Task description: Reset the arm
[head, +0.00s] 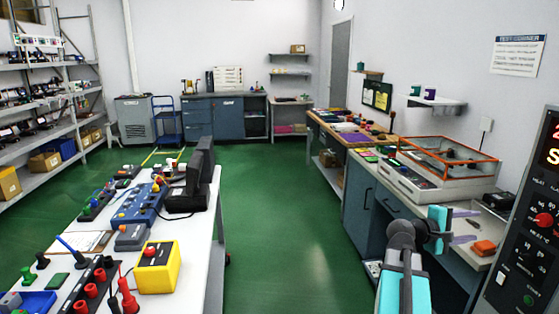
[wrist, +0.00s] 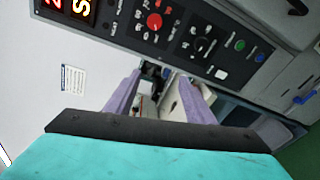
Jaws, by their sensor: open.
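My arm reaches up from the bottom right of the head view. My gripper (head: 468,225) has two purple fingers that point right, over the right-hand bench and toward the black control panel (head: 530,215). In the wrist view my gripper (wrist: 160,82) shows both fingers apart, with no object held between them. The control panel (wrist: 215,32) fills the top of the wrist view, tilted, with a red knob, several small buttons and lit digits.
A white table (head: 205,240) with a yellow box (head: 158,267) stands at left. Green floor (head: 285,210) lies clear between them.

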